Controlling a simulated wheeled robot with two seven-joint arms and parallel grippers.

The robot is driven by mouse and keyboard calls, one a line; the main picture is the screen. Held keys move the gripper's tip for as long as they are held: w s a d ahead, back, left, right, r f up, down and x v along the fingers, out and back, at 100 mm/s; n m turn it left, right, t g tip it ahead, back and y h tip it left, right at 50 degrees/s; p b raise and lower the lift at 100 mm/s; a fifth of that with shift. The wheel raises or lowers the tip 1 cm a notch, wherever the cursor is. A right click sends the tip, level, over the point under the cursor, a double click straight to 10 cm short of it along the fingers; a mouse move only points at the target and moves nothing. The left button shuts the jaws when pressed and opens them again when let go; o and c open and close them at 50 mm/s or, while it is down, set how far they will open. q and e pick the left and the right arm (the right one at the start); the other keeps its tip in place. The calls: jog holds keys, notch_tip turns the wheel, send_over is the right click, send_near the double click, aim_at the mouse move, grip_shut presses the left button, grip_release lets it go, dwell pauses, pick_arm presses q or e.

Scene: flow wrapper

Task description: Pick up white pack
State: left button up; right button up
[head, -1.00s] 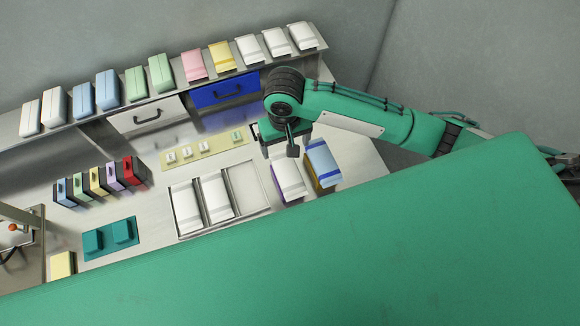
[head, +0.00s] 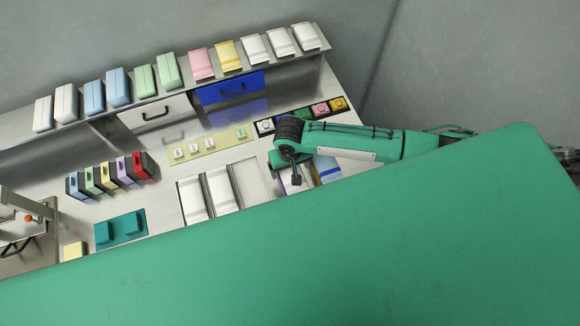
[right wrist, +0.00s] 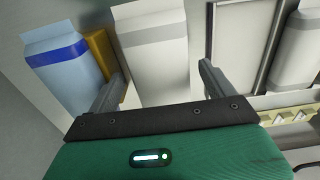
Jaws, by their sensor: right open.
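A white pack (right wrist: 155,55) with a grey band lies between and beyond the fingers of my right gripper (right wrist: 160,88) in the right wrist view. The gripper is open, and its fingers stand on either side of the pack's near end. In the head view my right gripper (head: 293,176) is over this white pack (head: 293,189), which is mostly hidden by the arm and the green body. More white packs (head: 193,201) lie in a metal tray, and one of them shows at the right of the wrist view (right wrist: 298,50). My left gripper is not in view.
A blue-banded pack (right wrist: 58,62) lies close left of the gripper in the wrist view. The tray rim (right wrist: 212,35) is close on the right. In the head view, a raised shelf (head: 185,90) holds several coloured packs. A row of coloured dials (head: 320,109) lies behind the arm.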

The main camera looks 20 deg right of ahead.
jog(key=shift+f, duration=0.2)
jog(key=c, duration=1.1)
jog(key=shift+r, duration=0.15)
jog(key=shift+r, duration=0.55)
jog(key=shift+r+b, duration=2.15)
jog(key=shift+r, duration=7.25)
